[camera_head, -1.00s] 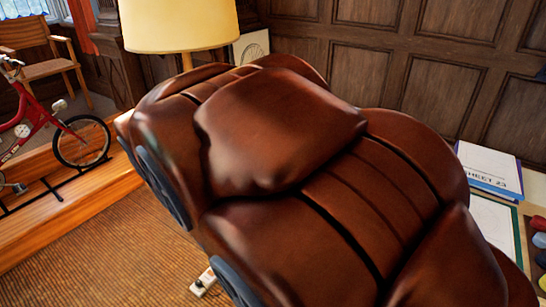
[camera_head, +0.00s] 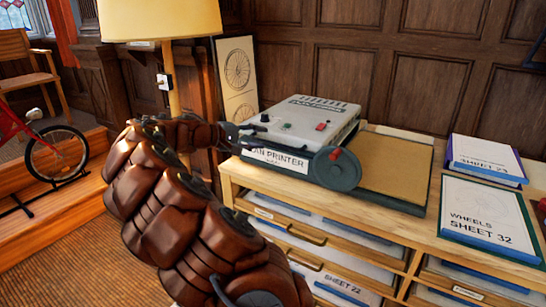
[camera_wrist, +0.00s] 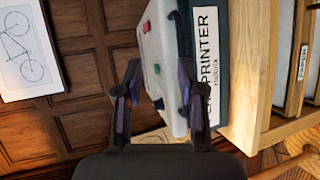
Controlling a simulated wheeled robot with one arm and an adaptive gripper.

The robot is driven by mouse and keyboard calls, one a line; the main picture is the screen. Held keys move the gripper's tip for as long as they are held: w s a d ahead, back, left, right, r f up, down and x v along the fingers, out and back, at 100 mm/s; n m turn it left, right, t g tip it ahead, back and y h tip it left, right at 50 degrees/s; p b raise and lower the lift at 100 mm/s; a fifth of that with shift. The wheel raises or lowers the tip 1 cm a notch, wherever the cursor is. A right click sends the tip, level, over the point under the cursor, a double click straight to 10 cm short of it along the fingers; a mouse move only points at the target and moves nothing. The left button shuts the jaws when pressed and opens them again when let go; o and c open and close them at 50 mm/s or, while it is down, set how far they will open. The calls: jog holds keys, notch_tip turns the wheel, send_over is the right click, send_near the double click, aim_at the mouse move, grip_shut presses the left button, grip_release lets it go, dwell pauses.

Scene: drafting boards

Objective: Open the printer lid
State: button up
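The plan printer (camera_head: 310,125) stands on the wooden drawer cabinet. Its pale top (camera_head: 322,108), apparently the lid, lies down over the dark base and has a red and a green button. A dark round end with a red part (camera_head: 335,154) faces the front right. My gripper (camera_head: 238,138) is at the printer's left end, low beside the pale top. In the wrist view my gripper (camera_wrist: 160,84) has its fingers apart, with the pale printer end (camera_wrist: 160,60) between or just beyond them. I cannot tell whether they touch it.
A tan board (camera_head: 395,168) lies right of the printer. Sheet folders (camera_head: 490,215) lie on the cabinet top (camera_head: 425,235) further right. A lamp (camera_head: 160,20) and a wheel drawing (camera_head: 237,70) stand behind my arm. Wood panelling closes off the back.

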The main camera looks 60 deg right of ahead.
jog(key=n+h+b, duration=0.1)
jog(key=b, duration=0.1)
send_near(272, 144)
jog(key=s+d, duration=0.2)
jog(key=shift+t, duration=0.3)
jog(key=shift+w+f+x, duration=0.1)
jog(key=shift+w+x, duration=0.05)
jog(key=shift+x, duration=1.2)
jog(key=shift+w+f+x, duration=0.1)
jog(key=shift+w+x, duration=0.05)
jog(key=shift+x, duration=1.2)
jog(key=shift+w+x, duration=0.15)
jog(key=shift+x, duration=1.2)
jog(key=shift+d, duration=0.15)
grip_shut()
